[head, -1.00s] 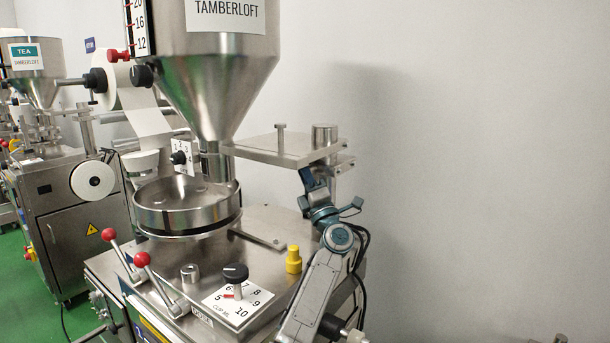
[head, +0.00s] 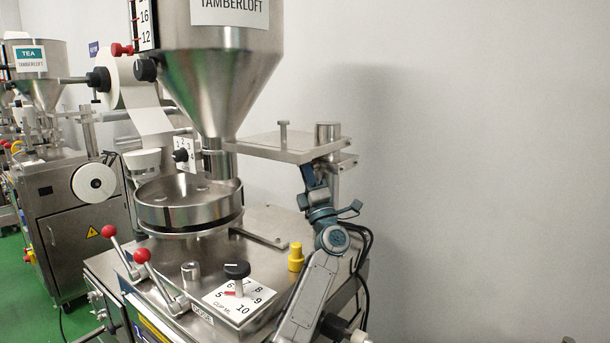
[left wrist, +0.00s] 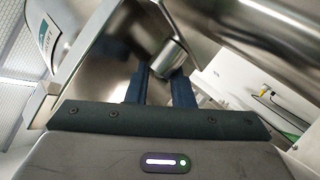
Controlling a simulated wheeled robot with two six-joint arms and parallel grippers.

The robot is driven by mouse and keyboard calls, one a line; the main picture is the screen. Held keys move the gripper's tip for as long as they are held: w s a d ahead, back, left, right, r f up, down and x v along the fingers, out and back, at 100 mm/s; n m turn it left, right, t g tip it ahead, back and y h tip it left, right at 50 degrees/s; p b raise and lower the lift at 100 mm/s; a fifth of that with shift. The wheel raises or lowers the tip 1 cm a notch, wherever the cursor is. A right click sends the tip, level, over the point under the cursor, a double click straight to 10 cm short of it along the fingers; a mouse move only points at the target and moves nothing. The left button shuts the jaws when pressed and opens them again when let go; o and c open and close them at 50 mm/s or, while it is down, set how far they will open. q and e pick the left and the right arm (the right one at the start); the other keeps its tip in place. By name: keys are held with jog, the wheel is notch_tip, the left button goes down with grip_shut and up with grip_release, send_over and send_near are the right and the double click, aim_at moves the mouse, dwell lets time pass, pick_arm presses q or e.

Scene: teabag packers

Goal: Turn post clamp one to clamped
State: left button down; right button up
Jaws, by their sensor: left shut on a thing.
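My left gripper (head: 308,172) reaches up under the flat steel plate (head: 270,148), close beside the upright post (head: 327,132) at the plate's right end. In the left wrist view its two blue fingers (left wrist: 164,74) stand a little apart, with a short steel cylinder (left wrist: 171,57) at their tips. The gripper is shut on this cylinder, seemingly part of the post clamp. The clamp's shape and setting are hidden by the gripper and plate. My right gripper is not in view.
The steel hopper (head: 215,75) and round pan (head: 185,212) stand left of the plate. Two red-knobbed levers (head: 142,256), a black dial (head: 237,270) and a yellow knob (head: 296,257) are on the machine top. Right of my arm, only bare wall shows.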

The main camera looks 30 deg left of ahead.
pick_arm(q)
jog(key=c, duration=1.5)
grip_release()
jog(key=shift+w+d, duration=0.1)
jog(key=shift+o, duration=0.9)
jog(key=shift+w+d, duration=0.15)
jog(key=shift+w, duration=0.05)
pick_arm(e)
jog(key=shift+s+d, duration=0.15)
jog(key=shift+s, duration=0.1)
pick_arm(q)
jog(key=shift+f, duration=0.1)
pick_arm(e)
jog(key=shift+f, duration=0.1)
pick_arm(q)
jog(key=b+v, duration=0.3)
jog(key=v, duration=0.7)
jog(key=shift+s+d+f+b, duration=0.15)
jog(key=shift+d+f+b, duration=0.1)
jog(key=shift+b, duration=0.15)
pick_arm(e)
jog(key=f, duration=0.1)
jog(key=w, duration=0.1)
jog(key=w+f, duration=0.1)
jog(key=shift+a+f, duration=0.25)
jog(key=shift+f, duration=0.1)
